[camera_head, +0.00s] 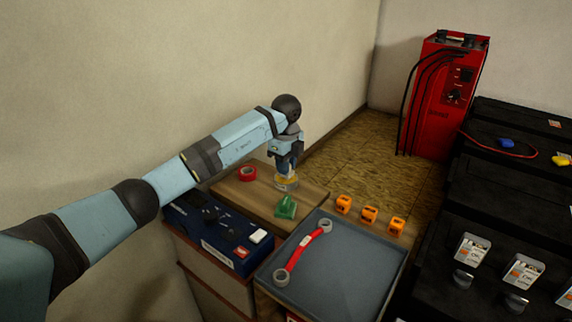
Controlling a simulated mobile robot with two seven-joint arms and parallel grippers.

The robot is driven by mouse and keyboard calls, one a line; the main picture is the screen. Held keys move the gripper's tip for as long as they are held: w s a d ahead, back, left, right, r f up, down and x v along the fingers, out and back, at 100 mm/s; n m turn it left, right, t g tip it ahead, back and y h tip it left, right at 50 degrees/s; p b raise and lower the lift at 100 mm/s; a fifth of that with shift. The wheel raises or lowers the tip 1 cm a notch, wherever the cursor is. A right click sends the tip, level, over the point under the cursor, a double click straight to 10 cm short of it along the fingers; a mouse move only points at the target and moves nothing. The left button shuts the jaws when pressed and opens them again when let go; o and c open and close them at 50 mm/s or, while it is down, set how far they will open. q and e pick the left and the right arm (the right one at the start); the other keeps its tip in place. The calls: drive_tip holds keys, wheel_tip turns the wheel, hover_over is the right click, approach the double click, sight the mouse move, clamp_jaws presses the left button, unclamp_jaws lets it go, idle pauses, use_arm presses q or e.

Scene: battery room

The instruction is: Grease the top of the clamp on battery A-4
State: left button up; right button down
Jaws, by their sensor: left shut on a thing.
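My left gripper (287,168) points down over the wooden board on the bench. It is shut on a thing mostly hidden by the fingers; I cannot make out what. A small round yellow and grey tin (286,184) stands directly below the fingertips, touching or nearly touching them. Large black batteries (450,225) fill the right side. No label can be read as A-4 and its clamp cannot be picked out. My right gripper is not in view.
Beside the tin are red tape (247,173) and a green object (286,207). A grey tray (345,275) holds a red wrench (303,250). Several orange blocks (369,214), a blue case (215,233) and a red cabled unit (448,95) stand around. Open space lies above the batteries.

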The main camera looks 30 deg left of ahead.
use_arm(q)
drive_tip(key=shift+f, duration=0.55)
idle(0.6)
drive_tip(key=shift+p, duration=0.35)
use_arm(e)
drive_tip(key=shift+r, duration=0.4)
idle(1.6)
